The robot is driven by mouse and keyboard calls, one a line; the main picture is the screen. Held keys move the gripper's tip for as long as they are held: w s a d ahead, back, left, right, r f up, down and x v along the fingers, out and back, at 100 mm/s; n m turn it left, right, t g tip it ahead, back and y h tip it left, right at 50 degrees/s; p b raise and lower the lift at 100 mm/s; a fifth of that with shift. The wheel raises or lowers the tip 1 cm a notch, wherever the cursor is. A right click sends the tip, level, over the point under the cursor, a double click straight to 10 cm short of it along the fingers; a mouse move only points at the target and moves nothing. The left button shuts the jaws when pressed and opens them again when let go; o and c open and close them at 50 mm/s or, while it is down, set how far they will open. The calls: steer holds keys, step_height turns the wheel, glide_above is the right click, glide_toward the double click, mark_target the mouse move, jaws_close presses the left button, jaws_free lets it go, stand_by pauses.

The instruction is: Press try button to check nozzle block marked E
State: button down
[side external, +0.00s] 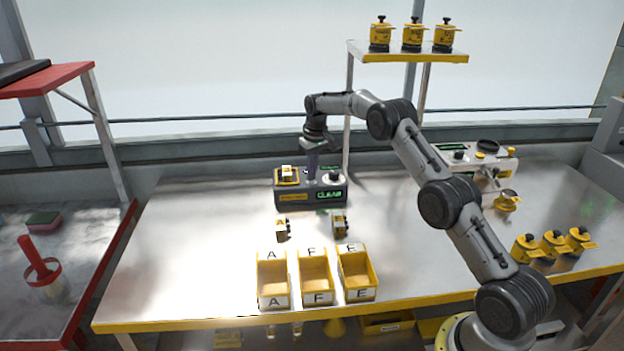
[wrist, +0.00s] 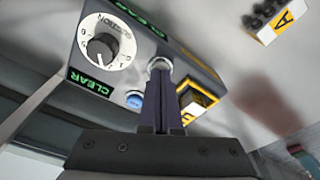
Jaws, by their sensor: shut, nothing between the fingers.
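The grey tester (side external: 311,190) stands at the back of the bench with green CLEAR text lit, a dial (wrist: 106,42) and a small blue button (wrist: 134,100). My gripper (side external: 312,172) is shut and empty, pointing down over the middle of the tester. In the wrist view its fingertips (wrist: 160,72) are at a round silvery part (wrist: 159,63), perhaps a button; I cannot tell whether they touch. A nozzle block (side external: 287,173) sits in the yellow-framed seat at the tester's left; its letter is not readable. A block marked A (wrist: 283,18) lies on the bench.
Two blocks, left (side external: 282,229) and right (side external: 339,223), lie before the tester. Yellow bins marked A (side external: 273,285), F (side external: 317,281) and E (side external: 358,277) stand at the front. A white machine (side external: 472,157) is right; a shelf (side external: 408,57) with yellow pots stands behind.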

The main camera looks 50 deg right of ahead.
step_height(320, 180, up, 8)
stand_by(1.1)
